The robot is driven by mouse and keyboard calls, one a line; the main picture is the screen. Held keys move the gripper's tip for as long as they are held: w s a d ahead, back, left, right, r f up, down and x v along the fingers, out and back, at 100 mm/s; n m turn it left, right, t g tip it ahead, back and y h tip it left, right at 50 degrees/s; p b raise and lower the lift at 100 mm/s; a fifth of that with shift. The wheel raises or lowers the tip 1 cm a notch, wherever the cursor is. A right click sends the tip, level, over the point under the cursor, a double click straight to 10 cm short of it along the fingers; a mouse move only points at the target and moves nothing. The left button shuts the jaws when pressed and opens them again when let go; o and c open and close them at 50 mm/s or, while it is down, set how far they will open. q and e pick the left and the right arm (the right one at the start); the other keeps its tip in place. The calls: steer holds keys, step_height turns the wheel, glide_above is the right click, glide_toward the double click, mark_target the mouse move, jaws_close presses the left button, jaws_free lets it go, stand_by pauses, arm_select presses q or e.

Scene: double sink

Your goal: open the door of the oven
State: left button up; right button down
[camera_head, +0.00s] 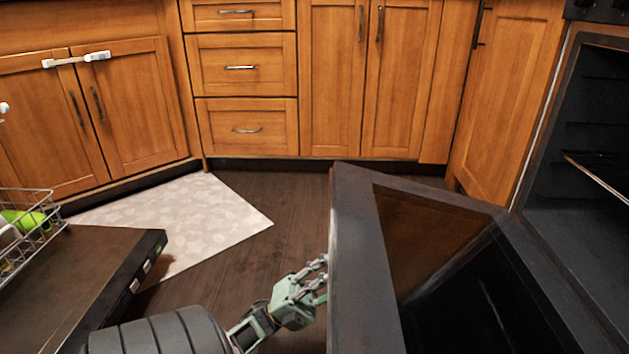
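The oven (597,240) stands at the right, with its dark cavity and a wire rack visible. Its door (357,240) is swung down and reaches out from the oven front toward the middle of the view, with a dark glass pane in a black frame. My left gripper (321,273), green and grey, is at the left edge of the door, its fingertips close to or touching the outer face. Its two fingers look spread apart, with nothing seen between them. My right gripper is not in view.
An open dishwasher door (95,262) lies at the left with a wire rack (40,228) holding a green item. A pale mat (190,215) lies on the dark floor. Wooden cabinets line the back. A white strap latch (75,60) joins two cabinet doors.

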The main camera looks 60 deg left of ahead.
arm_select(q)
steer(key=v, duration=1)
steer(key=shift+r, duration=0.1)
steer(key=shift+a, duration=0.1)
